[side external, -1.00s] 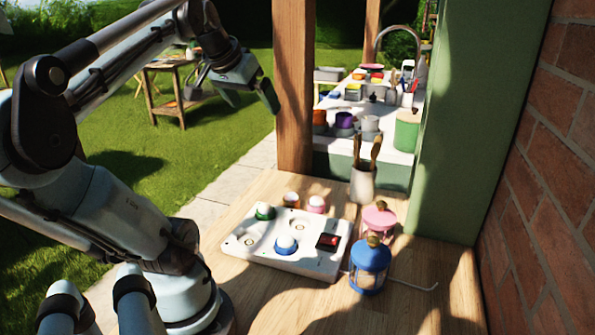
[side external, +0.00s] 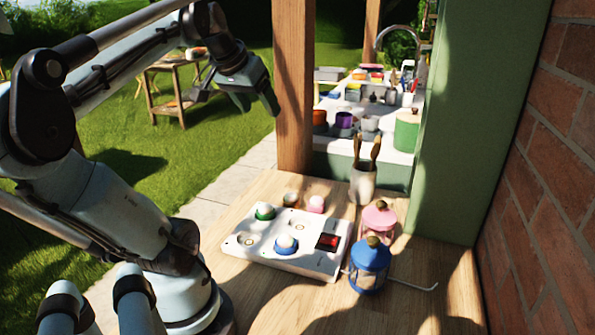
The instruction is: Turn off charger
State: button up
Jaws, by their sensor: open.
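The charger (side external: 262,266) is a white slab lying on the wooden table, with round sockets and a red rocker switch (side external: 328,242) at its right end. A green-based white bulb (side external: 265,211) and a blue-based one (side external: 286,244) sit in its sockets. A pink-based bulb (side external: 316,204) stands at its far edge; I cannot tell if it is seated. At least one near socket (side external: 246,239) is empty. My gripper (side external: 258,106) is open and empty, high above and behind the charger, well apart from it.
A blue lantern (side external: 369,268) and a pink lantern (side external: 379,222) stand close to the charger's right side. A utensil pot (side external: 363,184) stands behind. A wooden post (side external: 294,90) is beside my gripper, and a green wall panel (side external: 470,120) bounds the right.

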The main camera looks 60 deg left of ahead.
jog(key=w+d+f+g+h, duration=0.1)
jog(key=w+d+f, duration=0.2)
jog(key=w+d+f+g+h, duration=0.1)
jog(key=w+d+f+h, duration=0.1)
jog(key=w+d+f, duration=0.1)
jog(key=shift+w+d+f+n, duration=0.1)
jog(key=shift+w+d+n, duration=0.35)
jog(key=shift+d, duration=0.15)
jog(key=c, duration=1)
jog(key=d+f, duration=0.1)
jog(key=d, duration=0.1)
jog(key=w+d+f+g+h, duration=0.1)
jog(key=d+f, duration=0.1)
jog(key=w+d+f+n+g, duration=0.1)
jog(key=d, duration=0.1)
jog(key=shift+w+d+f+h, duration=0.1)
jog(key=shift+f+h, duration=0.1)
jog(key=shift+h, duration=0.1)
grip_shut()
jog(key=shift+d+f+g, duration=0.25)
jog(key=shift+d+g, duration=0.15)
